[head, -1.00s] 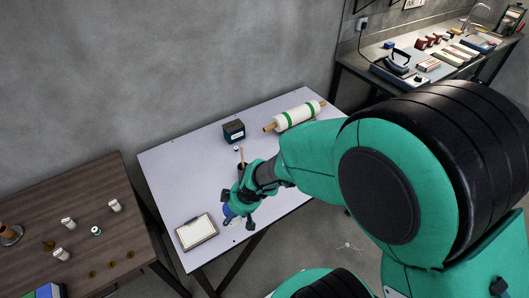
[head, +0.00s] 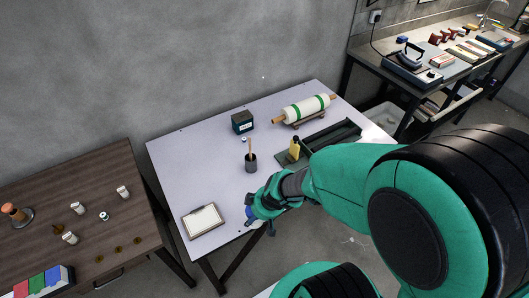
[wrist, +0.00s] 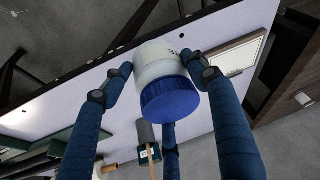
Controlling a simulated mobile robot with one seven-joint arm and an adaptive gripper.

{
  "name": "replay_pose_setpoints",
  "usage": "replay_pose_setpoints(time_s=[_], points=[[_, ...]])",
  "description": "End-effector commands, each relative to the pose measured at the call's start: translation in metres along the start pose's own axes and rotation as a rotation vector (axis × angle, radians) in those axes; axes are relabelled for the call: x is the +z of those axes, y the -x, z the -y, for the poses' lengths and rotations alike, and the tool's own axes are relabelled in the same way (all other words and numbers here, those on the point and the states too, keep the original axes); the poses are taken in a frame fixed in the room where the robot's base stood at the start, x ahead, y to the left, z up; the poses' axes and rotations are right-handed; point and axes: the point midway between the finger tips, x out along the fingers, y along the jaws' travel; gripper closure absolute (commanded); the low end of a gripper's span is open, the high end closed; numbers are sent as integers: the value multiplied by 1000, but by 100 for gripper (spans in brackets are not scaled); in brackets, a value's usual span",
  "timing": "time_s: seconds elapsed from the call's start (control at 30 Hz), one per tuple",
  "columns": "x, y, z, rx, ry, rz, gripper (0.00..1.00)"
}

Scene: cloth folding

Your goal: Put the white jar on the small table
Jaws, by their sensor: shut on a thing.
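The white jar (wrist: 155,62) with a blue lid (wrist: 170,98) is between the dark blue fingers of my gripper (wrist: 158,74) in the wrist view, with fingers on both sides of it. In the head view my gripper (head: 253,214) is at the front edge of the pale-topped table (head: 195,165), right of the clipboard. The jar is mostly hidden there by the gripper. A brown wooden table (head: 45,195) stands at the left. I cannot tell which table is the small one.
The pale table holds a clipboard (head: 203,221), a dark cup (head: 251,164) with a stick, a dark box (head: 242,121), a white and green roll (head: 305,109) and a dark tray (head: 335,135). Small jars and a knob-like item (head: 15,212) stand on the wooden table.

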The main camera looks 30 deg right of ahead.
Motion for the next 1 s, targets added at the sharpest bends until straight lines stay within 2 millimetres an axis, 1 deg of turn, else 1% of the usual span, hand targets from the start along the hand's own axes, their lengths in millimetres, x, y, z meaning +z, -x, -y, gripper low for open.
replay_pose_setpoints(time_s=[0.27, 1.0], points=[[-12, -6, -6, 0, 0, 0, 82], [-74, -37, -38, 1, 1, -1, 83]])
